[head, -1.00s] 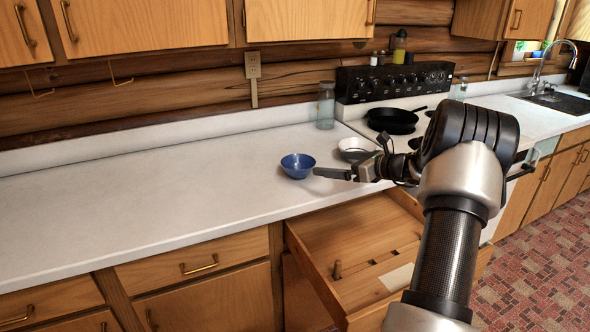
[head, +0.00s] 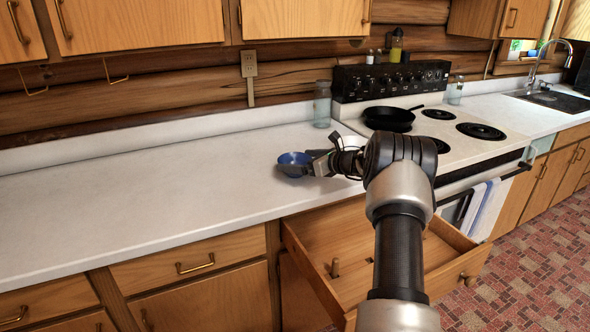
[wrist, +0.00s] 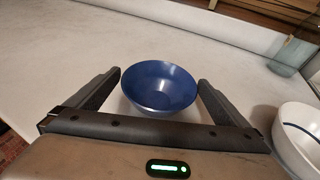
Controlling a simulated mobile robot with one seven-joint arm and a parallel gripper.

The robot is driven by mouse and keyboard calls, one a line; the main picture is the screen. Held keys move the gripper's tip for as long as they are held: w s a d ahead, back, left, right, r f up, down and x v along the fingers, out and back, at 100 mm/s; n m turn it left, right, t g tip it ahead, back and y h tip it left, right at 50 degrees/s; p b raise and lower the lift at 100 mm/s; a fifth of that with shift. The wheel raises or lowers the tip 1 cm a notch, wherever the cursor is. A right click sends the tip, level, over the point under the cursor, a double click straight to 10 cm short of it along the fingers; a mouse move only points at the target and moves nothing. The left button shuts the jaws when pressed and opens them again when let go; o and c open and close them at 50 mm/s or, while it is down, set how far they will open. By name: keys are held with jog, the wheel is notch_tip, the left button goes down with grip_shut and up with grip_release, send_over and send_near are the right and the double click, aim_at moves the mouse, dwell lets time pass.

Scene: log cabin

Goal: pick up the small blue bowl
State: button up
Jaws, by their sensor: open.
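The small blue bowl (head: 293,160) stands upright on the white counter, near the counter's front-right part. In the wrist view the blue bowl (wrist: 158,86) lies between the two fingers of my gripper (wrist: 158,90).
A white bowl (wrist: 299,138) with a blue line stands close to the right of my gripper. A glass jar (head: 322,104) stands behind, near the wall. An open drawer (head: 335,235) juts out below the counter. The counter's left side is clear.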

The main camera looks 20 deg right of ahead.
jog(key=shift+w, duration=0.1)
jog(key=c, duration=1)
